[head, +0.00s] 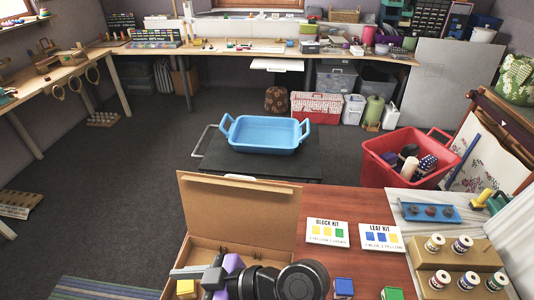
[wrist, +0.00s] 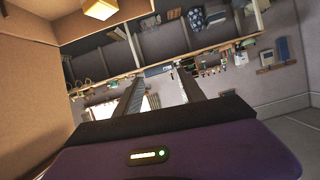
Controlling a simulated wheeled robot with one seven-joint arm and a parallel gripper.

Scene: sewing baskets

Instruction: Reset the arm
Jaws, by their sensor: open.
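My gripper (head: 186,272) is low at the front of the head view, over the open cardboard box (head: 239,204), with its fingers pointing left. In the wrist view its two dark fingers (wrist: 160,82) stand apart with nothing between them. My arm hides part of the box's inside. A yellow block (head: 185,287) is in the box, just below the fingers; a yellow block also shows at the top of the wrist view (wrist: 100,9).
The box lid stands raised behind my gripper. Two kit cards, BLOCK KIT (head: 327,233) and LEAF KIT (head: 381,238), lie on the red-brown table (head: 318,200). A blue block (head: 343,287) and green block (head: 391,293) are right. Beyond are a blue tray (head: 264,148) and red basket (head: 372,178).

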